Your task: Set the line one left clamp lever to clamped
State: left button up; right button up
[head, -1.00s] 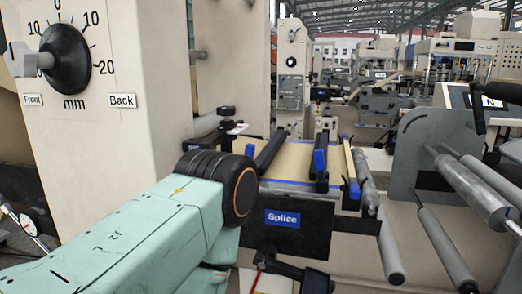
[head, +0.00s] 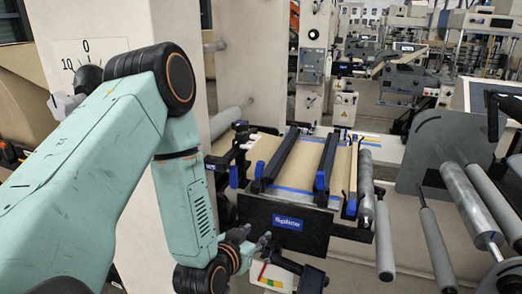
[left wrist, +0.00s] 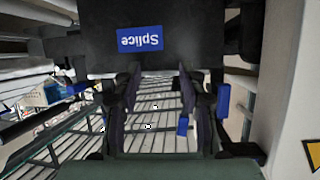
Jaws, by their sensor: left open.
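The splice table (head: 262,150) of line one stands in the middle of the head view, with a black plate (head: 257,223) labelled Splice on its front. Two dark clamp bars lie across it, the left clamp bar (head: 281,157) and the right clamp bar (head: 325,165). A blue lever end (head: 258,171) shows at the left bar's near end; I cannot tell its setting. My left gripper (head: 252,241) is open and empty, low in front of the plate and apart from the lever. In the left wrist view, its spread fingers (left wrist: 160,88) show below the upside-down Splice label (left wrist: 139,39).
A dial (head: 88,76) on the beige cabinet at left is partly behind my left arm. Grey rollers (head: 384,240) and a grey side plate (head: 432,150) stand at right. Open air lies above the table.

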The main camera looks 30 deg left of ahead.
aim_at(258, 171)
pick_arm(q)
jog(key=w+a+r+t+y+p, duration=0.1)
jog(key=w+a+r+t+y, duration=0.2)
jog(key=r, duration=0.8)
jog(key=shift+m+t+h, duration=0.3)
jog(key=shift+t+h, duration=0.1)
jog(key=shift+t, duration=0.3)
jog(key=x, duration=0.4)
jog(key=p+x, duration=0.1)
jog(key=x, duration=0.1)
jog(key=shift+a+r, duration=0.25)
jog(key=shift+r, duration=0.1)
jog(key=shift+x, duration=0.95)
jog(key=shift+f, duration=0.1)
pick_arm(e)
notch_tip(258, 171, up, 4)
jog(key=shift+a+f, duration=0.15)
jog(key=shift+f, duration=0.05)
pick_arm(q)
jog(key=shift+s, duration=0.1)
jog(key=shift+c, duration=0.8)
grip_shut()
